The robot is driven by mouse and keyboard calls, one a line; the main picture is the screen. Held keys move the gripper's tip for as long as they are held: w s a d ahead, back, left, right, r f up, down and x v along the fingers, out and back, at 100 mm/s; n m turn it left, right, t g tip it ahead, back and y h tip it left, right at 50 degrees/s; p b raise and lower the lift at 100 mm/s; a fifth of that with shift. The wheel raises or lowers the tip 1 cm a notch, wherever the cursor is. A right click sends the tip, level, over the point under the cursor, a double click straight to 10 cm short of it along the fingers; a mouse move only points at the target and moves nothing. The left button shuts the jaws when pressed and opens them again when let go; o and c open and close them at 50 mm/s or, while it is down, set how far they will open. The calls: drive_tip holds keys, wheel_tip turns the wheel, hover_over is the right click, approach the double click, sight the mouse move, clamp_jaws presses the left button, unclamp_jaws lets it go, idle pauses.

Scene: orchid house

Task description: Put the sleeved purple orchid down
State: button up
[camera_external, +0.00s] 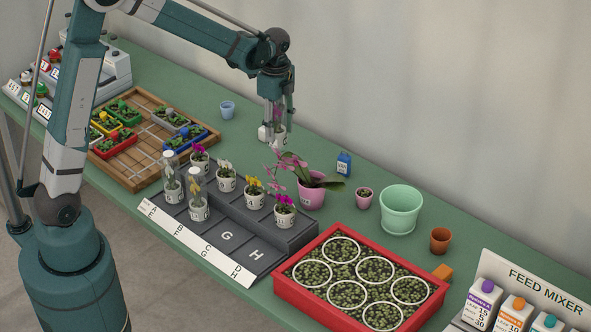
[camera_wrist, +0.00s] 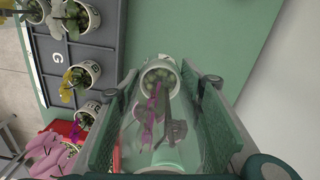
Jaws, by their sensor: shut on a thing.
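My gripper (camera_external: 277,118) is shut on the sleeved purple orchid (camera_external: 281,137), above the back part of the green bench (camera_external: 242,119). In the wrist view the orchid's clear sleeve (camera_wrist: 128,140) lies between the two fingers of my gripper (camera_wrist: 166,92). Its white pot (camera_wrist: 160,71) shows at the far end of the sleeve, with purple flowers inside. Fingers partly hide the orchid in the external view. I cannot tell whether the pot touches the bench.
A stepped grey rack (camera_external: 297,233) holds several orchids, two of them sleeved; slots G and H are bare. A pink-potted orchid (camera_external: 311,197) stands near my gripper, by a blue carton (camera_external: 344,163). A blue cup (camera_external: 227,109) stands left. Bench between cup and gripper is clear.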

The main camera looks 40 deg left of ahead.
sight(277, 142)
drive_tip(key=shift+s+f, duration=0.1)
drive_tip(key=shift+f, duration=2.5)
drive_tip(key=shift+f, duration=0.1)
wheel_tip(277, 142, down, 6)
drive_tip(key=shift+b, duration=0.3)
drive_tip(key=shift+f, duration=1.85)
drive_tip(key=shift+f+b, duration=0.15)
drive_tip(key=shift+b, duration=0.2)
drive_tip(key=o, duration=0.6)
drive_tip(key=shift+c, duration=0.2)
drive_tip(key=o, duration=0.4)
